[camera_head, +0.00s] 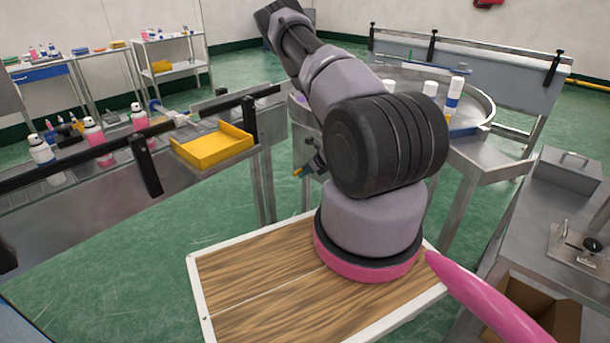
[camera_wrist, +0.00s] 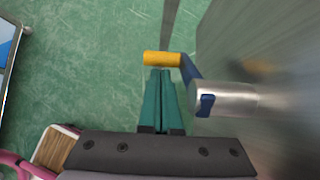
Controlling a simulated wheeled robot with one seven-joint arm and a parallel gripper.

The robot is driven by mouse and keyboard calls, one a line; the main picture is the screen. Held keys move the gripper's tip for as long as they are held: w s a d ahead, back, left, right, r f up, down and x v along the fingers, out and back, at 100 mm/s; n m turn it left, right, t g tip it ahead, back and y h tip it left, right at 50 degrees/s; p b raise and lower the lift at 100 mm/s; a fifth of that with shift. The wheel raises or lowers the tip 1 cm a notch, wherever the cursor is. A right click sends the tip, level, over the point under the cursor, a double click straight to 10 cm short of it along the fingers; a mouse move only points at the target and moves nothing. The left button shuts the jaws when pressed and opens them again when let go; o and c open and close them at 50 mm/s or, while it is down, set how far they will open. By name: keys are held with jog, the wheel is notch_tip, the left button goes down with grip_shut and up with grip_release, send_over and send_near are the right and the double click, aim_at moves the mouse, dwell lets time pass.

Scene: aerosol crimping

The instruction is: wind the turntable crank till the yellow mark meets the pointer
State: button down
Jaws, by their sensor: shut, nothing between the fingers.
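The crank shows in the wrist view: a yellow handle (camera_wrist: 162,59), a blue crank arm (camera_wrist: 190,69) and a silver shaft housing (camera_wrist: 228,99) at the right. My gripper (camera_wrist: 161,72) has its teal fingers shut and empty, with their tips just below the yellow handle in the picture; I cannot tell whether they touch it. In the head view a small yellow piece, likely the handle (camera_head: 298,171), shows left of my arm. The turntable (camera_head: 488,103) is partly hidden behind my arm and carries white-capped cans (camera_head: 453,92). The yellow mark and pointer are not visible.
A yellow tray (camera_head: 215,147) sits at the end of the left conveyor (camera_head: 110,185), which carries pink bottles. A metal bench (camera_head: 565,190) with a lidded box stands at the right, an open cardboard box (camera_head: 530,310) below. Green floor lies open left of the crank.

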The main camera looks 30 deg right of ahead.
aim_at(298, 171)
jog(key=shift+w+r+t, duration=0.1)
jog(key=shift+w+t, duration=0.2)
jog(key=shift+t, duration=0.2)
dwell(0.6)
jog(key=shift+w+a+r+t+y, duration=0.15)
jog(key=shift+w+t+y, duration=0.15)
jog(key=shift+t, duration=0.3)
jog(key=shift+w+d+r+t+y, duration=0.15)
jog(key=shift+t+y, duration=0.25)
jog(key=shift+t, duration=0.2)
jog(key=shift+w+a+r, duration=0.45)
jog(key=shift+w+r, duration=0.15)
jog(key=shift+t, duration=0.8)
jog(key=shift+w+a+r, duration=0.1)
jog(key=shift+w+r, duration=0.1)
jog(key=shift+r, duration=0.15)
jog(key=v, duration=1.1)
